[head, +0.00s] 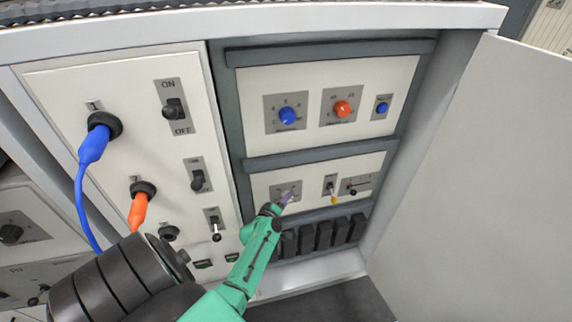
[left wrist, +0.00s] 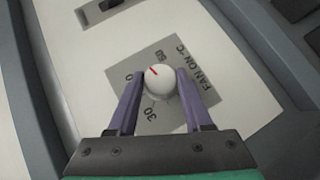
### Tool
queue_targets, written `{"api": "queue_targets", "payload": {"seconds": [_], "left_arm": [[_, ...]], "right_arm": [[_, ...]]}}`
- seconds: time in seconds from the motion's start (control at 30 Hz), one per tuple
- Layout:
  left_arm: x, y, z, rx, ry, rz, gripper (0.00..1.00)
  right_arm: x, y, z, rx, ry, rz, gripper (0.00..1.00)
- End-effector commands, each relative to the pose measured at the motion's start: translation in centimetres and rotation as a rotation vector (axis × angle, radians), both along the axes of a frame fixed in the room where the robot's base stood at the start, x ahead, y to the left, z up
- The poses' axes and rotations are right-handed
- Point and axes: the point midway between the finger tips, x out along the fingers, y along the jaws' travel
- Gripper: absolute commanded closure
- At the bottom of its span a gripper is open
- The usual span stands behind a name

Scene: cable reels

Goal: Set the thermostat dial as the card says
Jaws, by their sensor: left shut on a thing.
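The thermostat dial (left wrist: 163,86) is a white round knob with a red mark, on a grey plate (left wrist: 188,108) lettered "FAN ON °C". A 30 shows below the knob. My left gripper (left wrist: 160,77) is shut on the dial, one purple finger on each side. In the head view my left gripper (head: 287,198) reaches the lower panel and hides most of the dial. My right gripper is not in view. I see no card.
Above are a blue knob (head: 288,116), an orange knob (head: 342,109) and a blue button (head: 382,107). Dark breakers (head: 323,234) sit below. An open door (head: 480,170) stands at the right.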

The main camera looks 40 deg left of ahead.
Motion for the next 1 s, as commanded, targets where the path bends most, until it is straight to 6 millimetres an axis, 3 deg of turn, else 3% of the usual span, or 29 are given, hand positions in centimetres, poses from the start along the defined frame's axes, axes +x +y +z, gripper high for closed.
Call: {"api": "queue_targets", "payload": {"seconds": [0.03,0.07,0.1,0.13,0.57,0.67,1.0], "left_arm": [[0.2,0.0,0.2,0.000,-0.005,0.001,1.00],[0.2,0.0,0.2,0.000,-0.005,0.001,0.42],[0.1,0.0,0.2,0.000,-0.005,0.001,0.27],[0.1,0.0,0.2,0.000,-0.005,0.001,0.20],[-0.8,-0.2,0.3,0.000,-0.001,-0.001,0.20],[-2.4,-0.6,0.9,-0.001,0.001,0.001,0.20],[-10.9,-2.7,3.9,0.000,0.001,0.000,0.20]], "right_arm": [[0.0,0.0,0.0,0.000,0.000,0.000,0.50],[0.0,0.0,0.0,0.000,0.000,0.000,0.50],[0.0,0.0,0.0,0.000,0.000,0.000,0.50],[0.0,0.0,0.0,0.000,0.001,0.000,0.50],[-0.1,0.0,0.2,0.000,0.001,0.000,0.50],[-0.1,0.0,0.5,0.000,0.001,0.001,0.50],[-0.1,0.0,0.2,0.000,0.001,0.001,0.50]]}}
